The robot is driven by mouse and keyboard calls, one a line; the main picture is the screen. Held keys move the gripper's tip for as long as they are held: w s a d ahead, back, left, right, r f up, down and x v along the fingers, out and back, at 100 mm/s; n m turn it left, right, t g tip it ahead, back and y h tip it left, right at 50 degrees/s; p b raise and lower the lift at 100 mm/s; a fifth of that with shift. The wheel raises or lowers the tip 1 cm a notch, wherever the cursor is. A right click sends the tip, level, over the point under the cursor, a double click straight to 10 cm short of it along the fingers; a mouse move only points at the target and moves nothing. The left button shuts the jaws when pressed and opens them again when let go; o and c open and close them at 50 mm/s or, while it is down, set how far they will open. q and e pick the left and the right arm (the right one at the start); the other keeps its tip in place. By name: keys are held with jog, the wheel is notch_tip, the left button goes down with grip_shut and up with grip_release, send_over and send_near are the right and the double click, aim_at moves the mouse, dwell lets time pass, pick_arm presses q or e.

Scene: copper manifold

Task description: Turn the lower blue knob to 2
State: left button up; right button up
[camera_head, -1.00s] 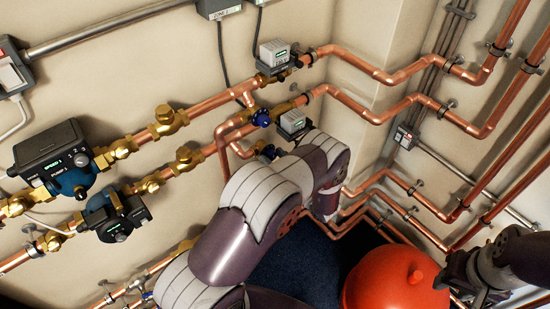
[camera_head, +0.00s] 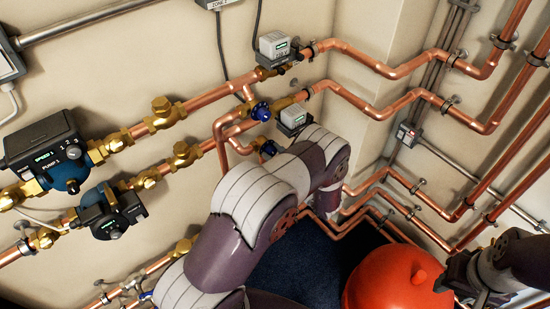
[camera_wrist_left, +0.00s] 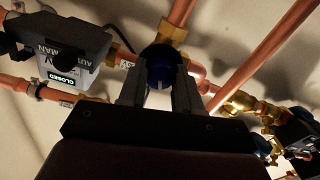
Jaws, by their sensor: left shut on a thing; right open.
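In the head view my arm hides the left gripper's fingers. Number markings on the knob cannot be read. The upper blue knob (camera_head: 261,111) is on the line above. My right gripper (camera_head: 478,296) is open at the lower right, far from the knobs.
Grey actuator boxes stand above (camera_head: 273,46) and beside (camera_head: 294,117) the knobs; one in the wrist view (camera_wrist_left: 65,55) reads CLOSED. Two pumps, upper (camera_head: 50,152) and lower (camera_head: 110,210), are at left. A red vessel (camera_head: 398,281) stands at lower right. Copper pipes crowd the corner.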

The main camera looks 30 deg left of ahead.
pick_arm(q)
jog(key=shift+f+n+b, duration=0.1)
jog(key=shift+n+b, duration=0.75)
jog(key=shift+n, duration=0.65)
jog(key=o, duration=1)
jog(key=shift+o, duration=0.2)
jog(key=b+v, duration=0.3)
jog(key=v, duration=0.9)
jog(key=shift+s+d, duration=0.2)
jog(key=shift+d, duration=0.15)
